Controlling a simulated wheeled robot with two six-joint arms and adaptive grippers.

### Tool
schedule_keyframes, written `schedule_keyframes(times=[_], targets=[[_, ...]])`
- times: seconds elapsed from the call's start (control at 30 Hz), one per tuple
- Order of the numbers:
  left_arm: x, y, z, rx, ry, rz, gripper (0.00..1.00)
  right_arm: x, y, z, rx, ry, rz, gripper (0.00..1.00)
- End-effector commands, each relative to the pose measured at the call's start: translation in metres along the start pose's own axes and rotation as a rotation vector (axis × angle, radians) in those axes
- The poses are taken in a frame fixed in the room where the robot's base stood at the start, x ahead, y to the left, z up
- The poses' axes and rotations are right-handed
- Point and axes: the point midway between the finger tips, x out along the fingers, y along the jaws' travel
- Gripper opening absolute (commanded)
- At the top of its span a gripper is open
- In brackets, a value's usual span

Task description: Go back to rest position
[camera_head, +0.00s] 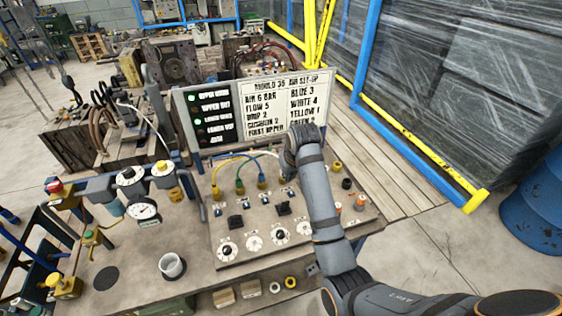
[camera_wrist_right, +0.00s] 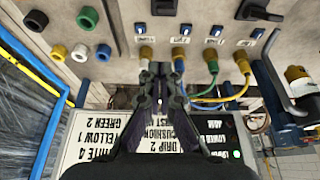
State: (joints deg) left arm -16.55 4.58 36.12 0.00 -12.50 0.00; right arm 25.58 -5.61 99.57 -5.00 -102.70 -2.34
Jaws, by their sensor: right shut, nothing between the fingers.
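My right arm reaches in from the lower right of the head view. Its gripper (camera_head: 287,163) is over the back part of the control panel (camera_head: 300,239), in front of the sign board, with the wrist hiding part of it. In the right wrist view the gripper (camera_wrist_right: 161,72) is shut and empty, its fingertips near a yellow-collared fitting (camera_wrist_right: 146,53); I cannot tell whether they touch it. My left gripper is not in view.
The sign board (camera_head: 262,108) stands behind the panel, with coloured hoses (camera_head: 238,173) looping in front. A blue-yellow frame (camera_head: 400,130) and blue drum (camera_head: 535,215) stand right; floor between is clear.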

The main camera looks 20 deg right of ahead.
Motion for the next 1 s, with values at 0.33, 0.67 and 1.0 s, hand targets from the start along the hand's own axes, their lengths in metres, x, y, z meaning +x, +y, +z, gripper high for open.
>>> schedule_keyframes(times=[0.33, 0.67, 1.0], targets=[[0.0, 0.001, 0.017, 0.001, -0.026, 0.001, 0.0, 0.026, 0.022, 0.075, 0.015, -0.026, 0.033, 0.0], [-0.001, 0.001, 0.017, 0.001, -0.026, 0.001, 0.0, 0.022, 0.046, 0.213, -0.015, -0.053, 0.082, 0.0], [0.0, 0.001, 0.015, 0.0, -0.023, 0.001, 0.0, -0.009, 0.046, 0.288, -0.065, -0.074, 0.085, 0.0]])
